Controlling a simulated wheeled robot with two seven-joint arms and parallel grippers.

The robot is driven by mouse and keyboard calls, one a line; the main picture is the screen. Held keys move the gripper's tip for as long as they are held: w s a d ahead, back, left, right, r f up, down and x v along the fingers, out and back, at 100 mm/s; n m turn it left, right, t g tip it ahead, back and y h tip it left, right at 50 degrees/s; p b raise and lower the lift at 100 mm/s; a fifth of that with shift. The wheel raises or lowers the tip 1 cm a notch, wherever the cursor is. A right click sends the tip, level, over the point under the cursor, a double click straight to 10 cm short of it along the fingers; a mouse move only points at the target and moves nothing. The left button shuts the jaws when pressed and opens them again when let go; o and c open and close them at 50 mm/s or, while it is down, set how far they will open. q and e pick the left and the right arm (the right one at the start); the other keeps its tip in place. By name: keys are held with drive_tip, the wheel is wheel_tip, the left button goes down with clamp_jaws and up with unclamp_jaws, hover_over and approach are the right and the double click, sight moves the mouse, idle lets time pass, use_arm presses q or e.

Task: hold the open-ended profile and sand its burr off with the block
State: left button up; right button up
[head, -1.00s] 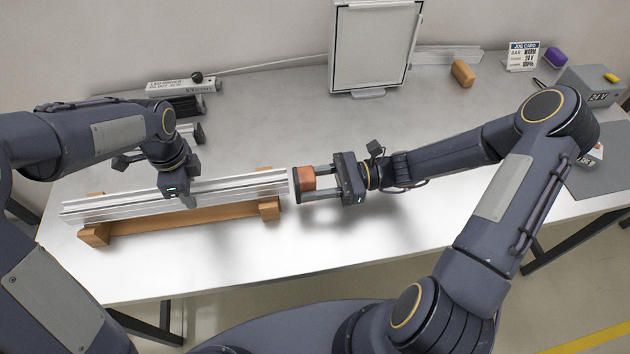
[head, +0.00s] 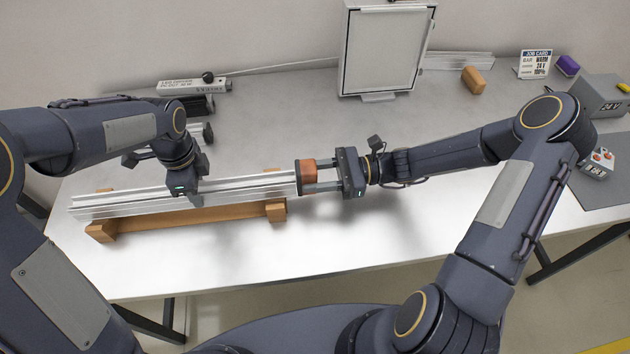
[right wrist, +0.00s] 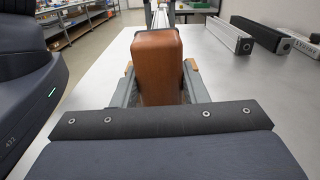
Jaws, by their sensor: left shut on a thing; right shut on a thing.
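The silver profile (head: 240,188) lies lengthwise on a wooden cradle (head: 190,217) at the left front of the table. My left gripper (head: 190,199) is shut on the profile from above, left of its right end. My right gripper (head: 308,178) is shut on an orange-brown block (head: 309,172) at the profile's right end. The block looks touching or almost touching that end. In the right wrist view the block (right wrist: 157,65) sits between the fingers and hides most of the profile (right wrist: 160,17) behind it. The burr cannot be made out.
An LED driver (head: 190,86) and dark bars (head: 200,105) lie behind my left gripper. A framed panel (head: 385,52) stands at the back. An orange block (head: 473,80), job card (head: 535,63), purple item (head: 568,65) and power box (head: 603,95) are back right. The front middle is clear.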

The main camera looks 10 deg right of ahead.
drive_tip(key=shift+w+a, duration=0.1)
drive_tip(key=shift+w, duration=1.45)
drive_tip(key=shift+s+a, duration=0.1)
drive_tip(key=shift+s, duration=2.85)
drive_tip(key=shift+s+d, duration=0.15)
drive_tip(key=shift+d, duration=2.9)
drive_tip(key=shift+s+d, duration=0.15)
drive_tip(key=shift+d, duration=1.35)
drive_tip(key=shift+a, duration=0.1)
drive_tip(key=shift+w+a, duration=0.15)
drive_tip(key=shift+a, duration=1.6)
drive_tip(key=shift+w+a, duration=0.1)
drive_tip(key=shift+a, duration=1.65)
